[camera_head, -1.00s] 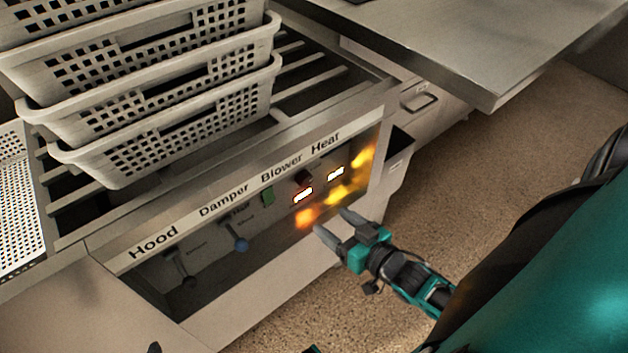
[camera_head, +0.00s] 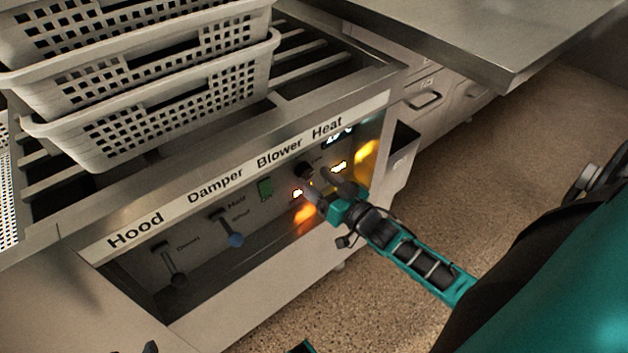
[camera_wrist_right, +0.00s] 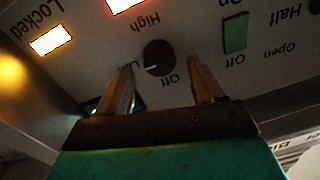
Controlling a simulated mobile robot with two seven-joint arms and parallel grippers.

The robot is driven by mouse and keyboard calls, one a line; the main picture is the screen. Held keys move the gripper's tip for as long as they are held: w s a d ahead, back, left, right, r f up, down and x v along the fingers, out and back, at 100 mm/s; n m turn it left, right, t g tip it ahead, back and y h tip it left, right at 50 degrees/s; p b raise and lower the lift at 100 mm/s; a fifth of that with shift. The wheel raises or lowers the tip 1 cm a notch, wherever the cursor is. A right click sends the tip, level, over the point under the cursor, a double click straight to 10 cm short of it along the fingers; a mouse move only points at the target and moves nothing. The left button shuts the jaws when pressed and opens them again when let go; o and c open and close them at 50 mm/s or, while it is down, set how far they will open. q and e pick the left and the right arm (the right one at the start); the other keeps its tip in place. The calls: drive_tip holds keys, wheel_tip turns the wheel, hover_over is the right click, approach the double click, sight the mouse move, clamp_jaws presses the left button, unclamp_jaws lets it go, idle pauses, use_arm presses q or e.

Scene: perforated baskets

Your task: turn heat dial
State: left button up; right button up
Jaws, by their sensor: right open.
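The heat dial is a round black knob with a white pointer line, on the panel under the label "Heat". It shows in the head view (camera_head: 304,170) and large in the right wrist view (camera_wrist_right: 159,57), with "Off" and "High" printed around it. My right gripper (camera_head: 320,181) is open with its fingertips close to the panel. In the right wrist view its two fingers (camera_wrist_right: 162,75) lie to either side of the dial and a little short of it, with a gap on both sides. Contact with the panel cannot be told.
On the panel are a green blower switch (camera_head: 265,188), a damper lever with a blue knob (camera_head: 235,240) and a dark hood lever (camera_head: 174,278). Lit displays (camera_head: 338,167) glow beside the dial. Stacked perforated baskets (camera_head: 160,115) stand on the rack above. A metal table (camera_head: 490,35) is at upper right.

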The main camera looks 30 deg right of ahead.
drive_tip(key=shift+w+a, duration=0.1)
drive_tip(key=shift+w, duration=0.7)
drive_tip(key=shift+c, duration=0.3)
drive_tip(key=c, duration=1)
